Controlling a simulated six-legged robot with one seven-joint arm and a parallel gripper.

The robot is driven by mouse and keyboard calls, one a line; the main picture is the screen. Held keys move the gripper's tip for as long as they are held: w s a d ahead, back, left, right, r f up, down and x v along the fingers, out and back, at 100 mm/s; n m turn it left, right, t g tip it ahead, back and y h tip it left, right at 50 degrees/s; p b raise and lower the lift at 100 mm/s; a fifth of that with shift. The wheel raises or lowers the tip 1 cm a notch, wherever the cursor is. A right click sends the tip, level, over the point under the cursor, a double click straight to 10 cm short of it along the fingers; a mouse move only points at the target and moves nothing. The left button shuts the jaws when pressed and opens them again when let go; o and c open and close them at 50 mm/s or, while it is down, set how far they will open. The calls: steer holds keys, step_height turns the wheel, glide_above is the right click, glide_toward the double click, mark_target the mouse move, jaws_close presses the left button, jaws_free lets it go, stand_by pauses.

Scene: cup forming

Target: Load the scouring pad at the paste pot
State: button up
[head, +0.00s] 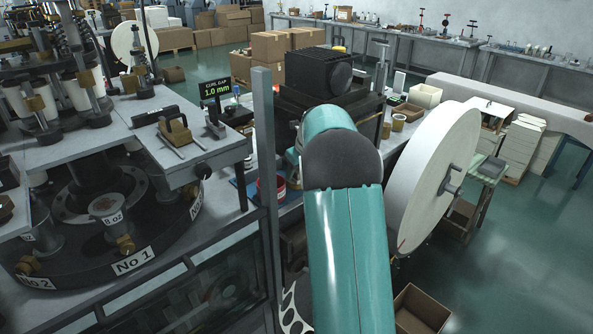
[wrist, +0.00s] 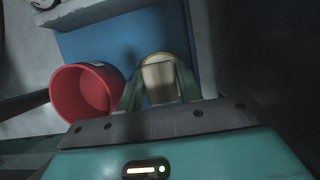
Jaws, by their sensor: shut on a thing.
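In the wrist view my gripper (wrist: 158,85) points down and is shut on a pale beige block, which looks like the scouring pad (wrist: 158,82). A yellowish rounded rim (wrist: 155,56) shows at the block's far end; it may be the paste pot, but I cannot tell whether the two touch. An open red tub (wrist: 82,95) stands just left of the fingers, apart from the block. In the head view the red tub (head: 266,187) shows partly beside my teal arm, which hides my gripper and the pad.
A blue mat (wrist: 110,43) lies under the work spot. A grey post (head: 265,150) rises left of my arm, and a large pale wheel (head: 425,180) stands close on the right. A black machine (head: 320,80) is behind. The cup-forming turret (head: 100,210) fills the left.

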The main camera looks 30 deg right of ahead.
steer(key=shift+r, duration=3.5)
steer(key=shift+f, duration=0.1)
